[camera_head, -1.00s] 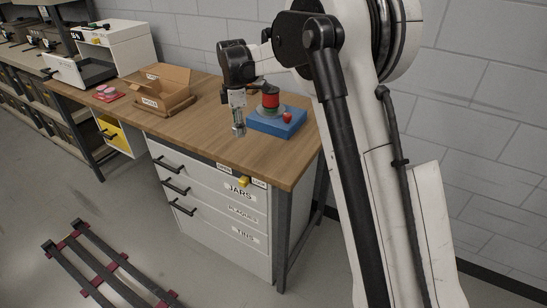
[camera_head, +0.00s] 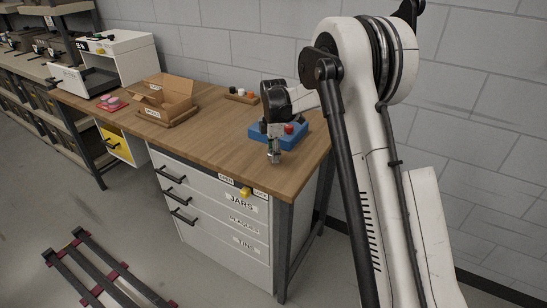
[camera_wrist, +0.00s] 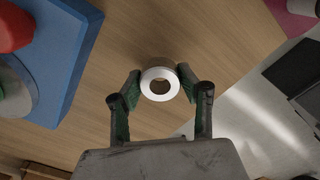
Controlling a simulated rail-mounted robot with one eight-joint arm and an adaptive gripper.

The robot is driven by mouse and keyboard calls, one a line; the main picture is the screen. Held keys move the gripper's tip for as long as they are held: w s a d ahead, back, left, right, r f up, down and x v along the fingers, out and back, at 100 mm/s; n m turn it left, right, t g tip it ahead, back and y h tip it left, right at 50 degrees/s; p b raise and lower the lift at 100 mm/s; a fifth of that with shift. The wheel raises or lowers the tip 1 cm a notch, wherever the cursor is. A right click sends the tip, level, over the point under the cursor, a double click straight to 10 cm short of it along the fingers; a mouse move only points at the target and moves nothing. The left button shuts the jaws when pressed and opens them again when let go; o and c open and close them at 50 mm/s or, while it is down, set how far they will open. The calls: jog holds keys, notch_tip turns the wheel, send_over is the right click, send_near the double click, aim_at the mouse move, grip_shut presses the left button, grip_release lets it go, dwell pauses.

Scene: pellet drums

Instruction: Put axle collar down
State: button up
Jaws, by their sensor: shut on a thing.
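The axle collar appears to be the pale metal ring (camera_wrist: 147,91) in the wrist view, its round hole facing the camera. My gripper (camera_wrist: 160,83) is shut on it, with one green-padded finger on each side. In the head view my gripper (camera_head: 274,158) points down over the front right part of the wooden workbench (camera_head: 225,150), in front of the blue block. The collar is too small to make out there. I cannot tell whether it touches the bench top.
The blue block (camera_head: 258,137) with a red knob (camera_head: 289,129) stands close behind my gripper; it also shows at left in the wrist view (camera_wrist: 62,50). A cardboard box (camera_head: 170,92) stands further left. The bench's front edge is near. Bench top left of my gripper is clear.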

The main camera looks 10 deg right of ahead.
jog(key=shift+f, duration=1)
jog(key=shift+f, duration=0.2)
jog(key=o, duration=1.2)
jog(key=shift+c, duration=0.2)
jog(key=shift+r, duration=0.15)
